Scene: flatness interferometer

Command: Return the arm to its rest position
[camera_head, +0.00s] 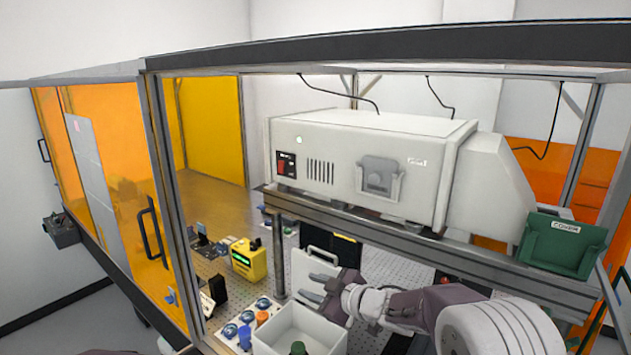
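My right arm (420,308) comes in from the lower right and reaches left under the raised shelf. My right gripper (314,287) is over the back edge of a white open bin (275,338), with its fingers pointing left. The fingers look spread apart, and I see nothing between them. My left gripper is not in view.
A large white instrument (365,160) sits on a metal-framed shelf (420,255) above my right arm. A green holder (562,243) hangs at the shelf's right end. A yellow device (247,262) and a white case (312,270) stand on the perforated table. Orange panels (110,200) enclose the left.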

